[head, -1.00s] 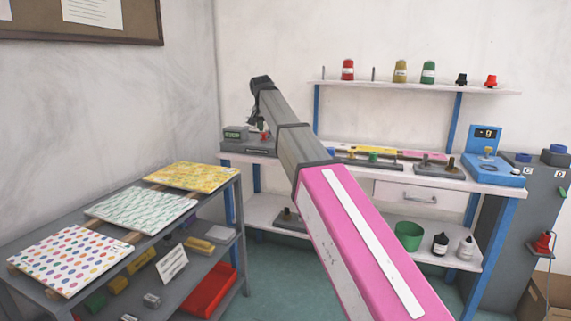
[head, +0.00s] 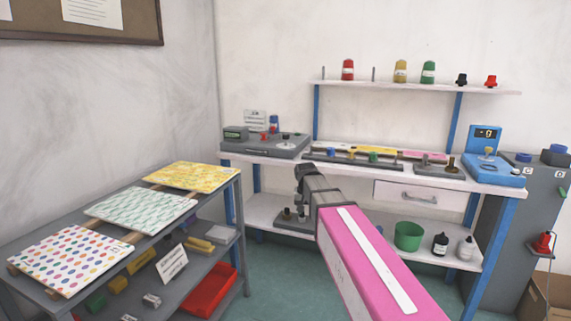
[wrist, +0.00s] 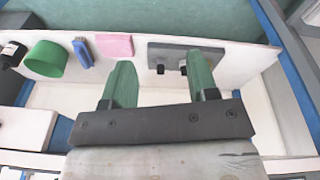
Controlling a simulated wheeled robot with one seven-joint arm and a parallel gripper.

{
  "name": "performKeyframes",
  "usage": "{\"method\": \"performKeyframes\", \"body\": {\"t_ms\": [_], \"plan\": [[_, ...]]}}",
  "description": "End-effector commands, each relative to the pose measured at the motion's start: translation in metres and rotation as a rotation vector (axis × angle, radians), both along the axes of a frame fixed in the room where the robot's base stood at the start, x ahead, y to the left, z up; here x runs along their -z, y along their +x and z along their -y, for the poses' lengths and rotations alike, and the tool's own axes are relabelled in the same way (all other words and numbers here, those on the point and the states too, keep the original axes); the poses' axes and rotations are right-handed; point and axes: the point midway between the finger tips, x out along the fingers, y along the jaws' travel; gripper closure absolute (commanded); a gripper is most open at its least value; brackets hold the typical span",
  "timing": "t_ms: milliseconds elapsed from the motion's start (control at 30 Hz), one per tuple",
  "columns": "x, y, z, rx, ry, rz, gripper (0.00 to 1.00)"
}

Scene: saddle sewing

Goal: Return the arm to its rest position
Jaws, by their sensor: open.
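My arm, with a pink link and a grey forearm, reaches forward from the lower right in the head view. My gripper (wrist: 159,65) shows in the wrist view as two green fingers, spread apart with nothing between them. It points toward the lower shelf (wrist: 240,62) of the workbench. A grey plate with dark pegs (wrist: 172,54) lies on that shelf beyond the fingertips. In the head view the arm's end is in front of the lower shelf, below the bench top (head: 345,166); the fingers are too small there to make out clearly.
A green cup (head: 408,236) and bottles (head: 440,244) stand on the lower shelf to the right. A blue scale (head: 496,170) and several fixtures sit on the bench top. A grey rack (head: 235,195) with patterned boards stands left. Clear floor shows between rack and bench.

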Motion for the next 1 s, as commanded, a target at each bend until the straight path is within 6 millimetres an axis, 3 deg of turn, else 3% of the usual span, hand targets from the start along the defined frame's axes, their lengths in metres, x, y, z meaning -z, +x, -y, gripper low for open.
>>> {"method": "performKeyframes", "body": {"t_ms": [33, 300, 600, 767, 1000], "plan": [[0.02, -0.021, 0.013, -0.004, 0.002, -0.018, 0.46], [0.103, -0.099, 0.06, -0.049, 0.025, -0.09, 0.46], [0.165, -0.182, 0.095, -0.086, 0.058, -0.151, 0.46], [0.177, -0.201, 0.102, -0.095, 0.067, -0.164, 0.46], [0.18, -0.203, 0.103, -0.099, 0.069, -0.166, 0.46]]}}
